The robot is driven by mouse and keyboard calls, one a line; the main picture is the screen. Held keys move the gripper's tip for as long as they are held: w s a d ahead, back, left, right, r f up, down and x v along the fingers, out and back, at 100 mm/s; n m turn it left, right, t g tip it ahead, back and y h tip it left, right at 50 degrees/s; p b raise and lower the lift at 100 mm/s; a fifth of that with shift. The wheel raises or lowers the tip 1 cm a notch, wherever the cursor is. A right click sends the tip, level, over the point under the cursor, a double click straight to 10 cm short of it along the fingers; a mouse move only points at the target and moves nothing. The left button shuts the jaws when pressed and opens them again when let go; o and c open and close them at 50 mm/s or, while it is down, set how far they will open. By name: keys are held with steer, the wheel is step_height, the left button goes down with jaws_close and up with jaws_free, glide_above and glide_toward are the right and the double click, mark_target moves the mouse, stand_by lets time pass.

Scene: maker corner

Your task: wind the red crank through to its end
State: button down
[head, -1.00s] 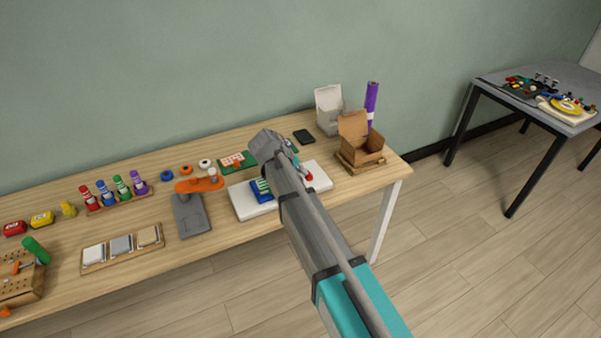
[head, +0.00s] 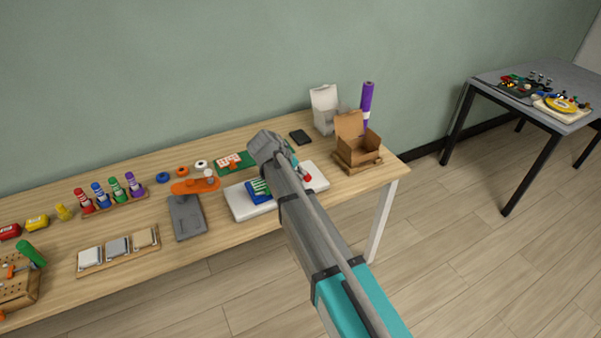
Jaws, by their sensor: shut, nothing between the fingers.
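A white board (head: 245,207) lies on the wooden table, with a blue block (head: 257,192) with pale green ribs on it. A small red part (head: 307,177), seemingly the crank's knob, shows at the right of my arm above the board. The rest of the crank is hidden behind my arm. My arm reaches over the board from the lower right. A narrow part of my gripper (head: 298,165) shows past the arm, close to the red part. It looks shut and empty; its fingertips are mostly hidden. I cannot tell whether it touches the red part.
An orange piece (head: 192,186) and grey plate (head: 186,220) lie left. A grey table (head: 545,75) stands far right.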

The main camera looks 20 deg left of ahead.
steer(key=w+d+r+p+v, duration=0.1)
steer(key=p+v, duration=1)
steer(key=v, duration=0.2)
steer(key=shift+r+p, duration=0.35)
steer(key=shift+r, duration=0.05)
steer(key=shift+w, duration=0.1)
stand_by(0.4)
steer(key=w+d+f+m+g, duration=0.2)
steer(key=w+d, duration=0.1)
steer(key=d, duration=1.2)
steer(key=s+d+f+m+g+y, duration=0.1)
steer(key=s+d+m, duration=0.3)
steer(key=d, duration=1.3)
steer(key=s+d+f+m+g+y, duration=0.1)
steer(key=s+d+m+g+y, duration=0.2)
steer(key=d, duration=1.5)
steer(key=s+m, duration=0.1)
steer(key=s, duration=0.3)
steer(key=shift+y, duration=0.4)
